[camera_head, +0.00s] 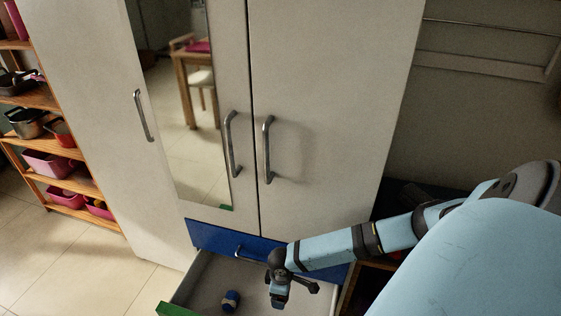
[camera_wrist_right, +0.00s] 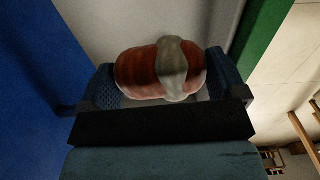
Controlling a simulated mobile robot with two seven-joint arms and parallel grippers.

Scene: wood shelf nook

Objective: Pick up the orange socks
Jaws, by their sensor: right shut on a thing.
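The orange socks (camera_wrist_right: 140,72) show in the right wrist view as a reddish-orange roll with a grey band around it. My right gripper (camera_wrist_right: 160,66) is shut on them, one blue finger at each end of the roll. In the head view my right gripper (camera_head: 279,291) points down over the open drawer (camera_head: 205,277); the orange socks cannot be made out there. My left gripper is not in view.
A blue roll (camera_head: 231,301) lies in the drawer. The drawer has a green front (camera_head: 178,310) and sits below a blue drawer front (camera_head: 214,238) and the tall white wardrobe (camera_head: 325,100). A wooden shelf (camera_head: 62,152) with pots and pink bins stands at left. The tiled floor between is clear.

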